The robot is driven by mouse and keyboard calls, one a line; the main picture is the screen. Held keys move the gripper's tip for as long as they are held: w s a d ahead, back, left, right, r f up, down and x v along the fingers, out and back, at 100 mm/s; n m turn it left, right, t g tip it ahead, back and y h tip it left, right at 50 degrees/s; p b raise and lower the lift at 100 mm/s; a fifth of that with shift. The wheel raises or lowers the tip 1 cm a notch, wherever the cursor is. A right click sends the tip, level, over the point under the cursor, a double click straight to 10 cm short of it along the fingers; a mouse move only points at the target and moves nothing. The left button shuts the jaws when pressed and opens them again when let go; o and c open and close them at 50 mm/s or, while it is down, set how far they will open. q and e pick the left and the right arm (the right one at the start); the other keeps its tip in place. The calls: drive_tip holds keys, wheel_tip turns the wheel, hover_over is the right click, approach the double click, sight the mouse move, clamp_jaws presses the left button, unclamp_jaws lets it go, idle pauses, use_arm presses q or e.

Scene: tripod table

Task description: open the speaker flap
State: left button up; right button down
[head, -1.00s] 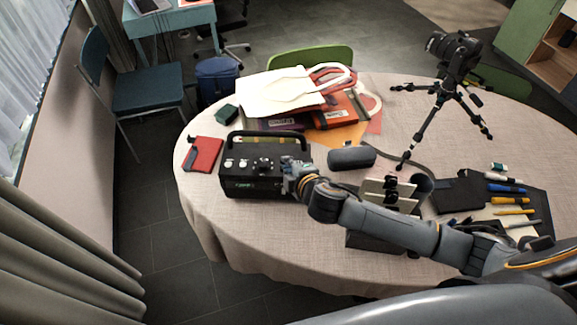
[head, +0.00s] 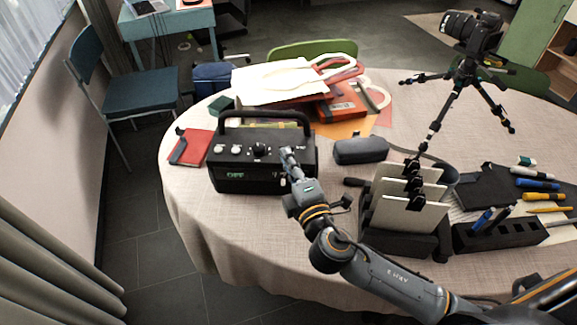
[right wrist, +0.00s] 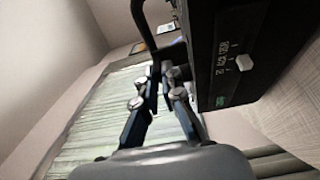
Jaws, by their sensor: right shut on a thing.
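The speaker (head: 228,160) is a black box with a carry handle on top, white and black knobs, and a green OFF display on its front. It stands upright on the table. My right gripper (head: 288,158) is at the right part of its front, near the top edge. In the right wrist view the speaker (right wrist: 222,75) fills the right side, and my right gripper (right wrist: 165,78) has its fingers close together beside it. It is shut on the speaker flap, whose edge is mostly hidden by the fingers. My left gripper is out of view.
Right of the speaker are a dark case (head: 360,150), an upright holder with pale plates (head: 408,212) and a black pen block (head: 500,232). A camera tripod (head: 463,85) stands behind them. A red notebook (head: 190,146) lies left. Table left of the speaker's front is clear.

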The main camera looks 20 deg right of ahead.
idle(0.5)
drive_tip(key=c, duration=1.5)
unclamp_jaws()
drive_tip(key=s, duration=1.2)
drive_tip(key=shift+d+f, duration=0.25)
drive_tip(key=shift+f, duration=0.05)
